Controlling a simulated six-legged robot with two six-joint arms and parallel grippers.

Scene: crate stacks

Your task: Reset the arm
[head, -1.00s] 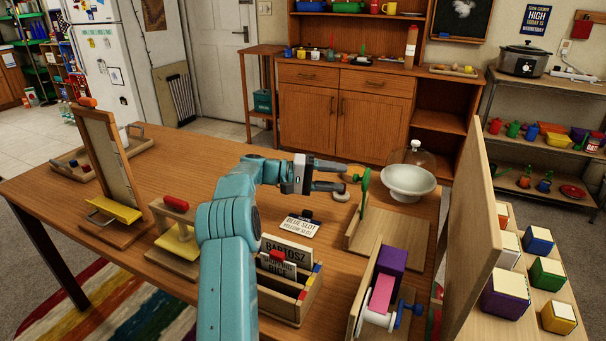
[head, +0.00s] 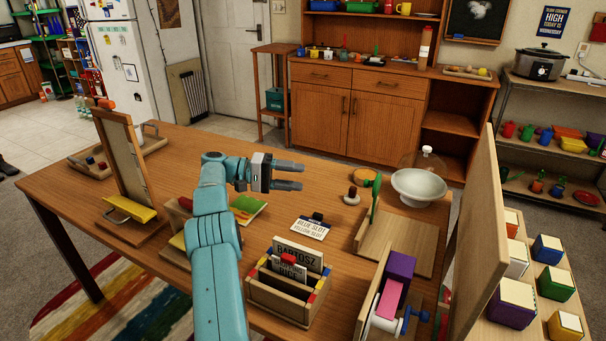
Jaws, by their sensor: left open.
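My left gripper (head: 290,176) is open and empty. It hangs above the middle of the wooden table (head: 330,195), with its two dark fingers pointing right. My teal left arm comes up from the bottom of the view and bends to the right at the elbow. It hides part of a wooden stand and of a green and yellow booklet (head: 247,209) behind it. My right gripper does not show.
A card box (head: 290,298), a label card (head: 311,227), a white bowl (head: 418,187) and a small knobbed piece (head: 352,196) stand on the table. A tall wooden panel (head: 470,235) rises at right, beside several coloured blocks. Bare tabletop lies around the label card.

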